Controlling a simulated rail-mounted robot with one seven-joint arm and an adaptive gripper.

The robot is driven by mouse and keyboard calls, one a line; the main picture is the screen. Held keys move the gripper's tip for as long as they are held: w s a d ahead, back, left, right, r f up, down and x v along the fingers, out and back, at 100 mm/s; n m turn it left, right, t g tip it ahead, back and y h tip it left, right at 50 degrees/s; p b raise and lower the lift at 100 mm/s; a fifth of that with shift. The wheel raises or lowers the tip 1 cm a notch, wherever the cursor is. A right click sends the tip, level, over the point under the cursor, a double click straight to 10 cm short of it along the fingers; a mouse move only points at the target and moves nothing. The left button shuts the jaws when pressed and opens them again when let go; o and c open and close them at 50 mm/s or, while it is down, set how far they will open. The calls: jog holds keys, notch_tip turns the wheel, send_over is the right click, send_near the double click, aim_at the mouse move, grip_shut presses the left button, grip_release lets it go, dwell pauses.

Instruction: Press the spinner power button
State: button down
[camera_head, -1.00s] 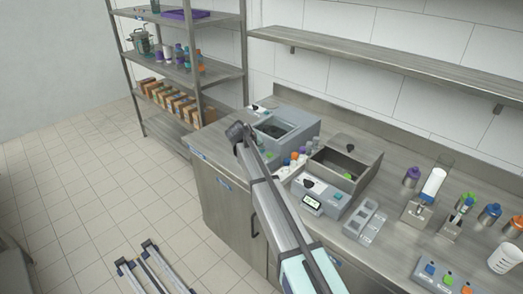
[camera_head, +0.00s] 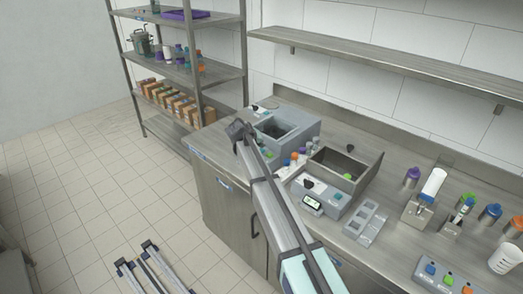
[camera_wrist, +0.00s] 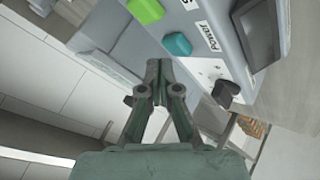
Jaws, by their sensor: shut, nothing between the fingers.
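The spinner (camera_head: 305,128) appears to be the grey open-topped machine at the back left of the counter in the head view. The wrist view shows a grey machine panel (camera_wrist: 218,12) close up. A teal button (camera_wrist: 177,45) sits beside a label reading "Power" (camera_wrist: 209,37). A bright green button (camera_wrist: 146,10) is further up and left. My gripper (camera_wrist: 158,66) is shut and empty, its fingertips just below and left of the teal button. I cannot tell whether they touch it. In the head view my gripper (camera_head: 239,130) is at the machine's left front.
A second grey machine (camera_head: 335,196), an open metal bin (camera_head: 362,176) and several bottles stand right of my arm. The shelf rack (camera_head: 190,75) is behind left.

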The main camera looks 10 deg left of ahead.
jog(key=shift+r+p, duration=0.7)
jog(key=shift+r, duration=2.25)
